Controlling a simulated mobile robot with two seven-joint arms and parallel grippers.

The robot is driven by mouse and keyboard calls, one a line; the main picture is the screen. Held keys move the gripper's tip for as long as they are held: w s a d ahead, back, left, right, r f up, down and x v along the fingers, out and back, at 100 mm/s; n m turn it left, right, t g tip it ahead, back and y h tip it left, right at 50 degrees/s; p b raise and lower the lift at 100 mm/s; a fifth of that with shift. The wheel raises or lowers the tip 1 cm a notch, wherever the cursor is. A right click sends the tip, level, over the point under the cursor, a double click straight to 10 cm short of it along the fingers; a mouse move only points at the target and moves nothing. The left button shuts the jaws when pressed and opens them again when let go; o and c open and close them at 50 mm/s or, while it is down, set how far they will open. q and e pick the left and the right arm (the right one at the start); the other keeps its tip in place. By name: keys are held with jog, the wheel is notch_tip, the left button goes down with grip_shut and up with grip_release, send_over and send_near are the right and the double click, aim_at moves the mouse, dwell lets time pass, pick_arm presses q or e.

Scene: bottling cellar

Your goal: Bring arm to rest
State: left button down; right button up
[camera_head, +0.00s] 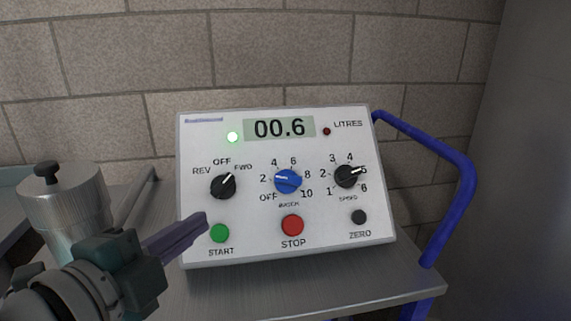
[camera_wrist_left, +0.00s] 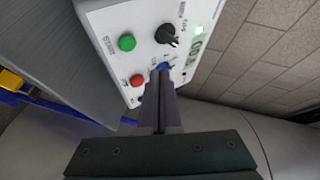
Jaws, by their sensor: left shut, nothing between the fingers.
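My left gripper (camera_head: 204,219) comes in from the lower left in the head view, its fingers shut and empty. The fingertips are in front of the lower left of the white control panel (camera_head: 200,140), just up and left of the green START button (camera_head: 219,233). The button is uncovered. In the left wrist view the shut fingers (camera_wrist_left: 162,72) point at the panel (camera_wrist_left: 105,20), overlapping the blue knob (camera_wrist_left: 163,66). The green button (camera_wrist_left: 127,42) lies to their left, apart from them. I cannot tell the exact gap to the panel. My right gripper is not in view.
The panel stands on a grey metal cart top (camera_head: 330,285) with a blue handle rail (camera_head: 455,150) at right. A brick wall (camera_head: 300,50) is behind. A metal cylinder (camera_head: 75,215) stands at left.

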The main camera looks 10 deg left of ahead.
pick_arm(q)
jog(key=s+a+r+n+g+y+p, duration=0.1)
jog(key=s+r+n+g+p, duration=0.4)
jog(key=s, duration=0.3)
jog(key=s+a+r+n+g+y+p, duration=0.1)
jog(key=s+r+n+g+y+p, duration=0.15)
jog(key=s+n+p, duration=0.45)
jog(key=s+a+r+n+g+p, duration=0.1)
jog(key=s+r+n+g+p, duration=0.35)
jog(key=s, duration=0.45)
notch_tip(320, 180, up, 35)
jog(key=p, duration=3.5)
jog(key=shift+w+a, duration=0.2)
dwell(0.4)
